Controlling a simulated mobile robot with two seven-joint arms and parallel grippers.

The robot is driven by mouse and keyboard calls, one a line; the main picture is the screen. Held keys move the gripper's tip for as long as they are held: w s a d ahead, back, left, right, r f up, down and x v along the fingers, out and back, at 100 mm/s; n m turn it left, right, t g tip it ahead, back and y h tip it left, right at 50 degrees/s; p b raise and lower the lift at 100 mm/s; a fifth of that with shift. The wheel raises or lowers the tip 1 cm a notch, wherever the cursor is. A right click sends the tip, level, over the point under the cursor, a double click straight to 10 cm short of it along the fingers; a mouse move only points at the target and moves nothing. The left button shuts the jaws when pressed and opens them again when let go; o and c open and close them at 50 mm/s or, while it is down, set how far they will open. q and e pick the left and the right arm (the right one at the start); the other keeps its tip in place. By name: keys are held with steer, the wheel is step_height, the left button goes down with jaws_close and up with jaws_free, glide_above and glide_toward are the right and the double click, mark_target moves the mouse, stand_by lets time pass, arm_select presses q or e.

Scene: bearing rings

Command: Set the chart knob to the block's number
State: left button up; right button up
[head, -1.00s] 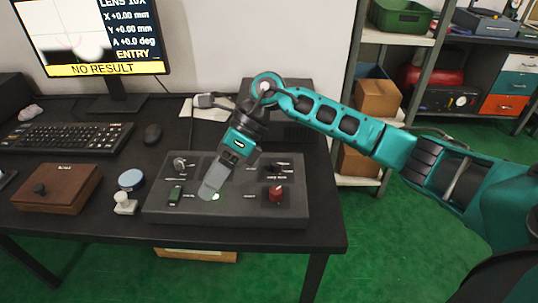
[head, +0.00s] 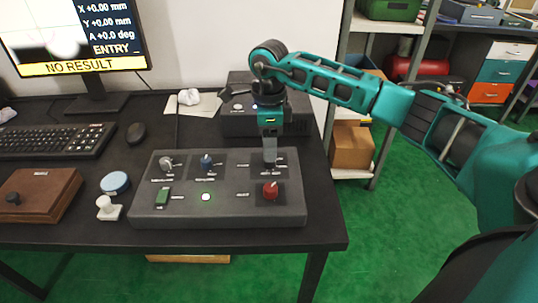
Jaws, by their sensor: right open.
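A dark grey control panel (head: 235,215) lies on the desk. The labels are too small to read, so I cannot tell which is the chart knob. My right gripper (head: 270,162) points down, open, at the panel's back right, just behind the red knob. It hides most of a dark control there; contact cannot be told. I cannot make out the block or its number. My left gripper is not in view.
A brown wooden box (head: 50,183), a blue round tin (head: 115,183) and a white stamp-like piece (head: 107,208) stand left of the panel. A monitor (head: 70,68) reads "NO RESULT". A dark box (head: 238,120) stands behind the panel. Shelves are at the right.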

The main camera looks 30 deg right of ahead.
steer(key=shift+f, duration=1.75)
jaws_close()
